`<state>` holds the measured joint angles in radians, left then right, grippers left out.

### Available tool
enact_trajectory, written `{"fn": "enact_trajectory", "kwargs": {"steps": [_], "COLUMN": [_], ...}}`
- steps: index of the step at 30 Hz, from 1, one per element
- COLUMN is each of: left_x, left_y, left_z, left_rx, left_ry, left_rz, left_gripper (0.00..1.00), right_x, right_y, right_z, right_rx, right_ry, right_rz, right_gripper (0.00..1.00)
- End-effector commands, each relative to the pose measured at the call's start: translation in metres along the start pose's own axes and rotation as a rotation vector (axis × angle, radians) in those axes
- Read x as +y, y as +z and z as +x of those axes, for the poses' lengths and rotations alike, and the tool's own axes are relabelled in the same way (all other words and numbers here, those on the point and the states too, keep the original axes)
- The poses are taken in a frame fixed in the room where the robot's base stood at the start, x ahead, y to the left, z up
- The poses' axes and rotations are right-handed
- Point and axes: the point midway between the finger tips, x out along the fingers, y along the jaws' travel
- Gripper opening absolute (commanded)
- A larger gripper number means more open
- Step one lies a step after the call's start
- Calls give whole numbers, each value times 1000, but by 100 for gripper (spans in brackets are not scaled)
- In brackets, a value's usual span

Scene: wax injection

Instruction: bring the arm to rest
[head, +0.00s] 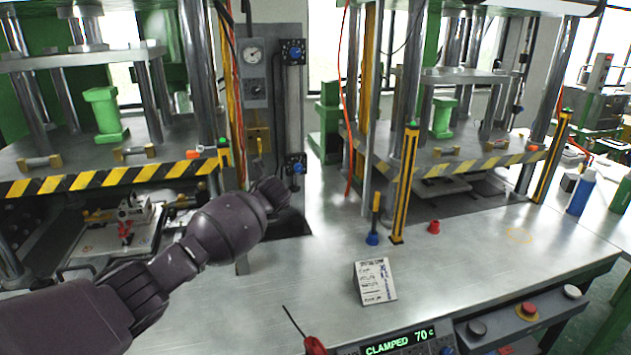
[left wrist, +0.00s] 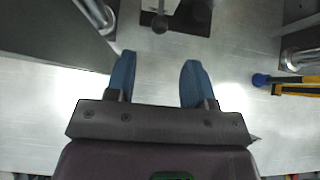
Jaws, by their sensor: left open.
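My left arm (head: 225,225) reaches in from the lower left of the head view, over the metal workbench. Its far end is in front of the gauge column, and the fingers cannot be made out there. In the left wrist view my left gripper (left wrist: 158,75) is open. Its two blue finger pads stand apart with only bare bench surface between them, so it is empty. My right arm and gripper do not show.
Two presses with striped edges (head: 110,178) stand left and right. The bench (head: 320,270) holds a printed card (head: 375,281), a blue-based yellow-handled tool (head: 373,238), a red cup (head: 433,227) and a blue bottle (head: 581,192). A control panel (head: 405,342) reads "CLAMPED 70 C". The bench middle is mostly clear.

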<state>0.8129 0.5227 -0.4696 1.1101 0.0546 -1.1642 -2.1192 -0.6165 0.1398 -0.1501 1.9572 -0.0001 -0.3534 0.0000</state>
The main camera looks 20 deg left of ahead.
Motion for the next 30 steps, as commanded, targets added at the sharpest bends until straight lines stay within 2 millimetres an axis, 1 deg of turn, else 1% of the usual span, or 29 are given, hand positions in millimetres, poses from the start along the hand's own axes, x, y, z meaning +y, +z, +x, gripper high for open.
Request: {"fn": "enact_trajectory", "kwargs": {"steps": [5,8,11,14,18,20,23,25,27,29,30], "left_x": [0,-4,-13,-30,-61,-72,-88,-94,-97,-97,-95], "left_y": [0,2,8,20,38,39,28,14,-6,-26,-42], "left_z": [0,0,-3,-16,-45,-56,-73,-83,-92,-99,-103], "left_rx": [-1,-12,-33,-54,-54,-32,34,101,183,263,320], "left_ry": [-2,-24,-78,-172,-345,-420,-538,-612,-676,-722,-747], "left_rz": [-53,-170,-341,-529,-795,-911,-1101,-1237,-1375,-1498,-1579], "left_gripper": [49,49,49,49,49,49,49,49,49,49,49], "right_x": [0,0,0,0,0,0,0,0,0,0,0], "right_y": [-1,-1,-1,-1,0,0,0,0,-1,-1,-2], "right_z": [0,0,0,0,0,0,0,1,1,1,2], "right_rx": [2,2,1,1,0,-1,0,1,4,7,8], "right_ry": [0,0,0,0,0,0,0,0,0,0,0], "right_rz": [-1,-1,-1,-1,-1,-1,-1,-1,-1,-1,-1], "right_gripper": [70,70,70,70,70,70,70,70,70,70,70]}}
